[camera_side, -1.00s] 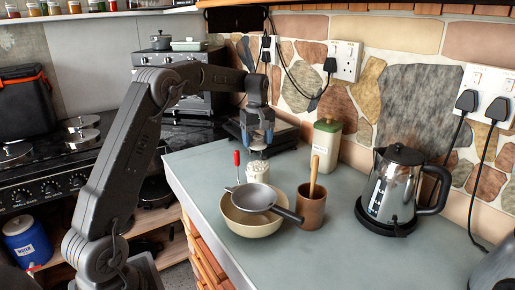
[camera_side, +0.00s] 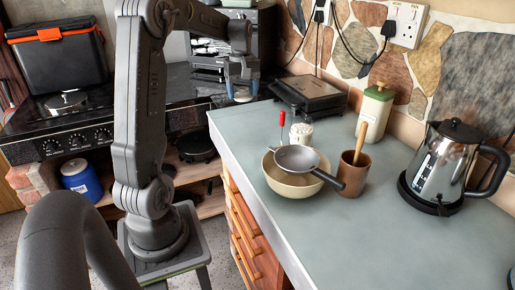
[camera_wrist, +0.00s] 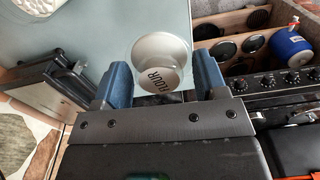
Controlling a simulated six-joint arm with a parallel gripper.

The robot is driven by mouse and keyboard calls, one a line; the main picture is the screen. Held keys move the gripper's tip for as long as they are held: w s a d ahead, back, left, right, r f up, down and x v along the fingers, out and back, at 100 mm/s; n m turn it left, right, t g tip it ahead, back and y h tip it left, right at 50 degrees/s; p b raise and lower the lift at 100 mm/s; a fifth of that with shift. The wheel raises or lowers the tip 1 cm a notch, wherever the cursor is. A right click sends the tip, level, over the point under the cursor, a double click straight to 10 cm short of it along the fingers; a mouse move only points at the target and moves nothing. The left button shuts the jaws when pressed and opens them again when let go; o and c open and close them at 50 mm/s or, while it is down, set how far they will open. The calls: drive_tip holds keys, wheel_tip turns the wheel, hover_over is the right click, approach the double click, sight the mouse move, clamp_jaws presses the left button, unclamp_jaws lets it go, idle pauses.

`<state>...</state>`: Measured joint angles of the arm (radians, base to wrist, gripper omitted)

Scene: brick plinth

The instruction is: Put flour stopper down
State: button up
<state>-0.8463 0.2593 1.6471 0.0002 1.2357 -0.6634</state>
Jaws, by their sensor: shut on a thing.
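The flour stopper (camera_wrist: 165,50) is a pale round piece lettered "FLOUR"; in the wrist view it sits between my gripper's two blue fingers (camera_wrist: 161,62). My gripper is shut on it. In the side view my gripper (camera_side: 242,88) hangs near the worktop's far left corner, by the stove, with the pale stopper (camera_side: 243,96) low between its fingers. Whether the stopper touches anything below is hard to tell. A small white jar (camera_side: 301,135) stands on the worktop (camera_side: 400,240), to the right of my gripper and nearer the camera.
A cream bowl with a sieve (camera_side: 297,158) across it and a brown cup (camera_side: 353,177) with a wooden handle stand near the jar. A red-handled tool (camera_side: 282,118), lidded canister (camera_side: 376,112), kettle (camera_side: 446,165) and black grill (camera_side: 310,93) are around. The front worktop is clear.

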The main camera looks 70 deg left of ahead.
drive_tip(key=s+d+f+n, duration=0.2)
drive_tip(key=s+f, duration=0.3)
drive_tip(key=s, duration=0.5)
hover_over(254, 156)
wheel_tip(254, 156, down, 8)
drive_tip(key=shift+s+d+r, duration=0.1)
drive_tip(key=shift+s+r, duration=0.05)
drive_tip(key=shift+r, duration=0.05)
drive_tip(key=shift+f, duration=2.05)
drive_tip(key=shift+f, duration=0.15)
drive_tip(key=o, duration=0.9)
drive_tip(key=shift+o, duration=0.2)
